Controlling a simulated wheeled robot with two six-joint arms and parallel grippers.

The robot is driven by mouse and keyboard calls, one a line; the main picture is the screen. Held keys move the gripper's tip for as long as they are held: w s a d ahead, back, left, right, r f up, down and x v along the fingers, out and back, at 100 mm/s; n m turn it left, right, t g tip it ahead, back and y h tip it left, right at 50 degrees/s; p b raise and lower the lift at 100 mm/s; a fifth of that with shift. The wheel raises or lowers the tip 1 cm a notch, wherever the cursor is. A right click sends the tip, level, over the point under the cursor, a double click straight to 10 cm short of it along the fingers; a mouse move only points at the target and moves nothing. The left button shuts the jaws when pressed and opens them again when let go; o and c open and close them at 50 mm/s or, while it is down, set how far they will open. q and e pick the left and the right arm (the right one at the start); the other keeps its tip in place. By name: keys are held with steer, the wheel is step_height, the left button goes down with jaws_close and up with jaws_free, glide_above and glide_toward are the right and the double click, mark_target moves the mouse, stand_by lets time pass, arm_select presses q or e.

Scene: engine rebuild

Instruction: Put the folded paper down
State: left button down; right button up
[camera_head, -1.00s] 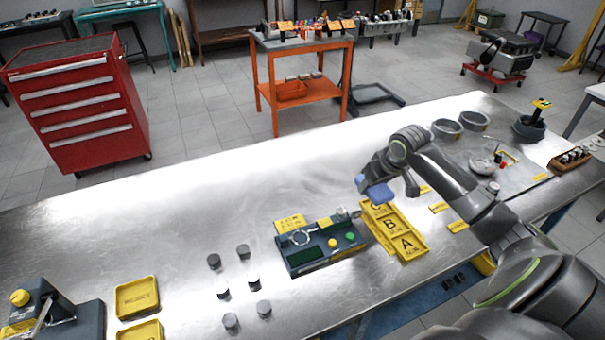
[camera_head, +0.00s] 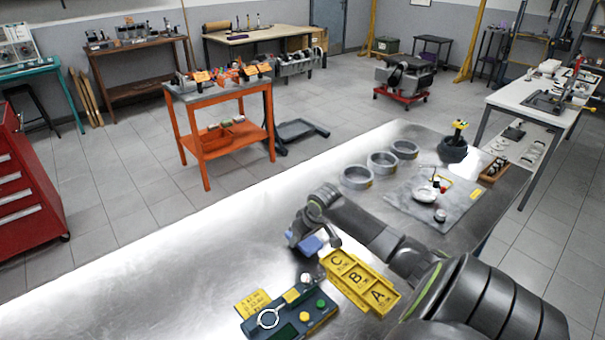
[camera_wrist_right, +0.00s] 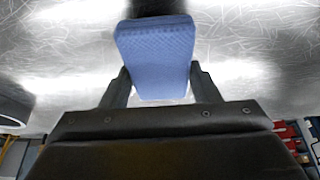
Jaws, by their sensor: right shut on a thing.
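The folded paper (camera_head: 306,246) is a small blue textured pad above the metal bench, beside the yellow lettered tray. In the right wrist view the folded paper (camera_wrist_right: 155,55) sits between the two dark fingers. My right gripper (camera_head: 316,240) is shut on it, with the arm coming in from the right. The same gripper (camera_wrist_right: 157,85) fills the lower part of the wrist view. Whether the paper touches the bench is hard to tell. My left gripper is out of view.
Grey rings (camera_head: 383,163) and a grey mat (camera_head: 432,208) lie further right. The bench's left and back area (camera_head: 200,250) is bare.

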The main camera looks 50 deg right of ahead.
steer(key=shift+f, duration=1.05)
steer(key=shift+f, duration=0.1)
steer(key=o, duration=0.9)
